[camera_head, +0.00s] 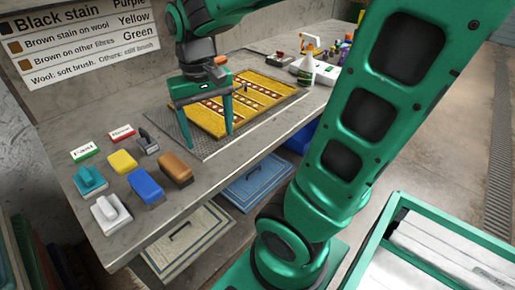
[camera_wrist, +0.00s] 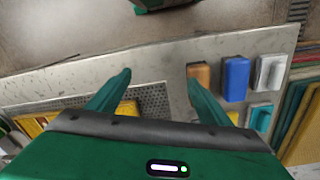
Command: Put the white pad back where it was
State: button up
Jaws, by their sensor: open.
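The white pad (camera_head: 110,213) lies at the near left corner of the grey table, with its handle on top. It is beside a teal pad (camera_head: 90,180) and a blue pad (camera_head: 146,186). In the wrist view the white pad (camera_wrist: 270,73) is at the right, next to the blue one. My gripper (camera_head: 208,141) is open and empty, fingers pointing down near the left end of the perforated tray. It is well apart from the white pad. In the wrist view the open fingers (camera_wrist: 160,77) have nothing between them.
A yellow patterned rug (camera_head: 228,110) lies on the perforated tray (camera_head: 272,118). Bottles stand at the far end. A wall sign (camera_head: 80,35) lists stain colours.

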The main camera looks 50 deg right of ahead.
jog(key=s+d+f+m, duration=0.1)
jog(key=s+d, duration=0.2)
jog(key=s, duration=0.3)
jog(key=s+d+f+m, duration=0.1)
jog(key=s+d+f, duration=0.1)
jog(key=s+d, duration=0.2)
jog(key=s, duration=0.2)
jog(key=shift+s+f, duration=0.3)
jog(key=shift+s, duration=0.05)
